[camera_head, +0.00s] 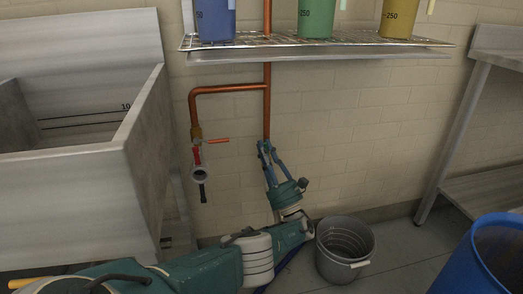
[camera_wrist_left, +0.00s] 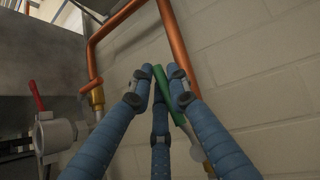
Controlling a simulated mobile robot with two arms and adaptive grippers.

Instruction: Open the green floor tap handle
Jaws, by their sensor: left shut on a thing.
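The green tap handle (camera_wrist_left: 161,80) shows in the wrist view as a slim green bar, with a pale metal part running down to the right from it. My left gripper (camera_wrist_left: 157,92) has its blue fingers shut on this handle, with fingers on both sides of it. In the head view my left gripper (camera_head: 266,149) reaches up to the vertical copper pipe, near the wall. The fingers hide the green handle there. My right gripper is in neither view.
A copper branch pipe (camera_head: 193,105) leads to a red-handled tap (camera_head: 217,141) left of my gripper. A steel sink (camera_head: 145,125) stands left. A rack (camera_head: 345,56) holding jugs hangs above. A grey bucket (camera_head: 345,240) and a blue barrel (camera_head: 490,255) stand right.

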